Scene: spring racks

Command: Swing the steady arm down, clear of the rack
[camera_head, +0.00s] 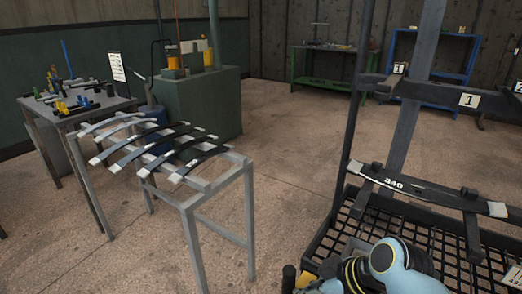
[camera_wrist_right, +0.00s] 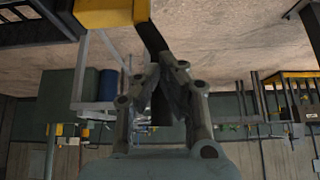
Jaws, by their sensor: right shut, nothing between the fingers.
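The rack (camera_head: 354,100) stands at the right of the head view, with dark uprights, crossbars and a mesh base. A dark leaf spring (camera_head: 430,190) marked 340, with pale ends, lies across its lower bar. One of my arms, with light-blue and black joints, shows low in front of the mesh; its gripper cannot be made out there. My right gripper (camera_wrist_right: 161,78) is shut and empty in the right wrist view. A dark bar (camera_wrist_right: 150,38) and a yellow block (camera_wrist_right: 108,13) appear beyond its fingertips; contact cannot be told. My left gripper is not in view.
A grey stand (camera_head: 248,200) at left centre holds several curved springs. A tool table (camera_head: 75,112) stands farther left, beside a green cabinet (camera_head: 205,105). Green (camera_head: 322,50) and blue (camera_head: 432,75) benches are at the back. Floor between stand and rack is clear.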

